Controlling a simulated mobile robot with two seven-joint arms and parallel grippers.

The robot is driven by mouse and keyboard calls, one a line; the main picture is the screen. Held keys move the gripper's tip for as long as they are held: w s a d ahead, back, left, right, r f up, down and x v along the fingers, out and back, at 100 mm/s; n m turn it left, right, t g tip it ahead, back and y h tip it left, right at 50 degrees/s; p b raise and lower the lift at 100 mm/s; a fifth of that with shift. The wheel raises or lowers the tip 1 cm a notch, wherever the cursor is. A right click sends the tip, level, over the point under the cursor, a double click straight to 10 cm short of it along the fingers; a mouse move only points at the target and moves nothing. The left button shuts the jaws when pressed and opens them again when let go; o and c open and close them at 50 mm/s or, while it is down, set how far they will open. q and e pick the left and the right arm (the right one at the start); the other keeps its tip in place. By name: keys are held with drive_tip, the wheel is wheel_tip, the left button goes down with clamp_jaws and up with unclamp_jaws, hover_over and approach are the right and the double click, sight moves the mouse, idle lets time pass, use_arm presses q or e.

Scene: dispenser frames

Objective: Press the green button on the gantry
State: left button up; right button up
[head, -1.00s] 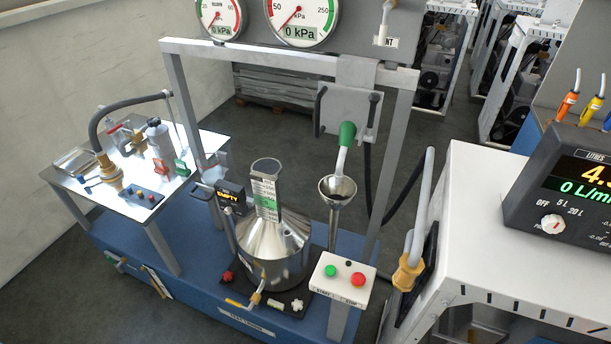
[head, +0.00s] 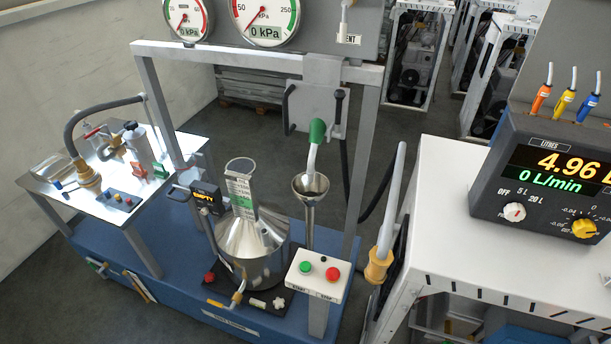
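The green button (head: 306,267) sits on the left of a small white control box (head: 318,288) at the front right of the gantry (head: 255,51). A red button (head: 333,274) is beside it on the same box, with a small black knob above between them. The label under the green button seems to read START. Nothing touches or covers the buttons. Neither of my grippers shows in the head view.
A steel measuring can (head: 252,236) stands on the blue base, left of the box. A funnel (head: 310,187) and green-handled nozzle (head: 317,131) are behind it. A white cabinet (head: 440,220) with a meter (head: 545,185) stands at right. A hose nozzle (head: 380,265) hangs between.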

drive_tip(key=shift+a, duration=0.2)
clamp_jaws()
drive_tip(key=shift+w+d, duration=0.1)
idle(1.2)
